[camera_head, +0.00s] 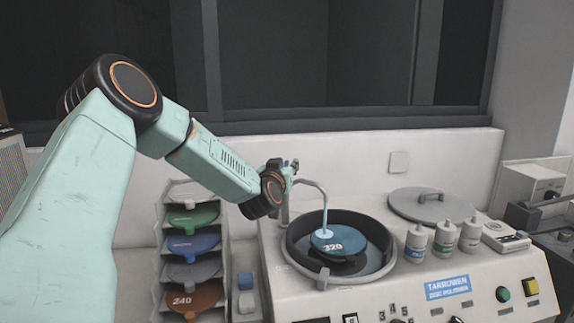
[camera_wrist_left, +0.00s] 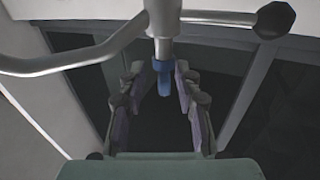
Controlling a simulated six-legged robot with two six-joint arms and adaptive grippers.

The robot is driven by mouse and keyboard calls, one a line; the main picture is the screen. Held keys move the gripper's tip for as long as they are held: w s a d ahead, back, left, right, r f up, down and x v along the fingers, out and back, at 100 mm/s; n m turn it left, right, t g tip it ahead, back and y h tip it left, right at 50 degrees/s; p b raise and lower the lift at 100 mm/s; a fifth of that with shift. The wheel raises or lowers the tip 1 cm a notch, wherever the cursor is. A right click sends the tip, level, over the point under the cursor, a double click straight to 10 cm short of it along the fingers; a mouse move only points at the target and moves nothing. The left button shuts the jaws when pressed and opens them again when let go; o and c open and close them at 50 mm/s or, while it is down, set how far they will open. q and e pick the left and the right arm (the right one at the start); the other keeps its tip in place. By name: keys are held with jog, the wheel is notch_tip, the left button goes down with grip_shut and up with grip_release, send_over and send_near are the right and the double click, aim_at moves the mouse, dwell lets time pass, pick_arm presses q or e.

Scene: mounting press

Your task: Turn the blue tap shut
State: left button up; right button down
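The blue tap (camera_wrist_left: 163,78) sits at the end of a metal pipe (camera_wrist_left: 165,45) in the left wrist view. My left gripper (camera_wrist_left: 159,72) is open, with one finger on each side of the tap. A gap shows on the left side; the right finger is very close, and I cannot tell whether it touches. In the head view my left gripper (camera_head: 288,168) is at the pipe behind the bowl, where the tap is mostly hidden. A pale blue stream falls from the bent spout (camera_head: 316,186) onto the blue 320 disc (camera_head: 338,240). My right gripper is not in view.
The polishing machine has a dark round bowl (camera_head: 378,250), a lid (camera_head: 432,205) and several small bottles (camera_head: 444,238). A rack of coloured discs (camera_head: 192,243) stands left of it. A wall and window stand behind.

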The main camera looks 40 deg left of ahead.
pick_arm(q)
jog(key=shift+w+a, duration=0.25)
jog(key=shift+w, duration=0.05)
jog(key=shift+a, duration=0.35)
jog(key=shift+w+d, duration=0.15)
jog(key=shift+d, duration=0.15)
jog(key=shift+c, duration=1)
jog(key=shift+a, duration=0.25)
grip_shut()
jog(key=shift+d, duration=0.1)
